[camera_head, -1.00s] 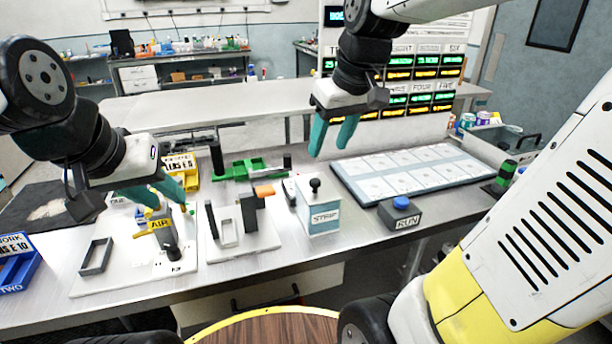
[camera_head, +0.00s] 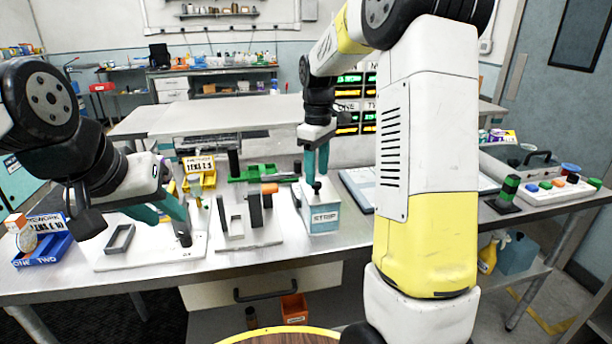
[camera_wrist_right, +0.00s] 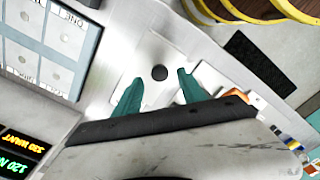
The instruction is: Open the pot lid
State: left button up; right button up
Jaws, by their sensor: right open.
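The pot is a pale box labelled STRIP (camera_head: 322,219) with a flat white lid and a small black knob (camera_head: 317,187) on top, standing on the bench. The lid is on it. My right gripper (camera_head: 317,178) is open, pointing down, with its teal fingers just over the lid beside the knob. In the right wrist view, the round black knob (camera_wrist_right: 159,73) shows between the two separated fingertips. Contact with the knob cannot be told. My left gripper (camera_head: 168,213) is open at the left, beside a black upright tool (camera_head: 183,236) on a white plate.
A white plate with dark upright posts (camera_head: 254,210) stands just left of the pot. A flat panel (camera_head: 358,190) lies to its right, partly behind my right arm. A green tray (camera_head: 262,172) is behind. A blue bin (camera_head: 43,248) sits far left.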

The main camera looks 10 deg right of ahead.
aim_at(319, 185)
jog(key=shift+f, duration=1.35)
grip_shut()
dwell(0.4)
